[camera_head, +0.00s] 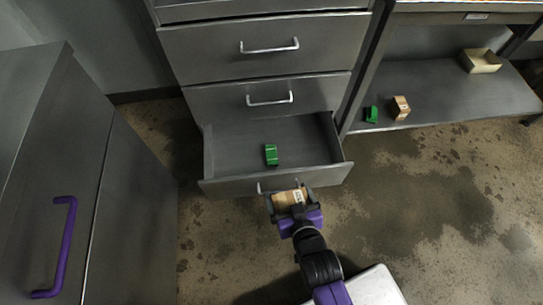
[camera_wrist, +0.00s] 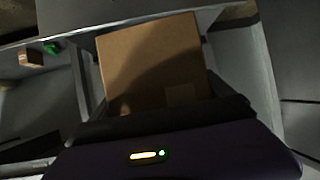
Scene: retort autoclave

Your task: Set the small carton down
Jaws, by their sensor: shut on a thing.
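The small carton (camera_head: 288,199) is a brown cardboard box held between the fingers of my gripper (camera_head: 289,197). My gripper is shut on it, just in front of the open drawer's front panel in the head view. In the wrist view the carton (camera_wrist: 152,62) fills the middle, and the lower part of it is hidden behind the gripper body. The open drawer (camera_head: 228,153) is the lowest one showing in the grey cabinet. A green item (camera_head: 271,154) stands inside it, and the rest of its floor looks bare.
A low shelf (camera_head: 440,92) at the right holds another small carton (camera_head: 400,107), a green item (camera_head: 371,114) and an open beige box (camera_head: 481,61). A grey cabinet with a purple handle (camera_head: 62,240) stands at the left. The floor at the right is clear.

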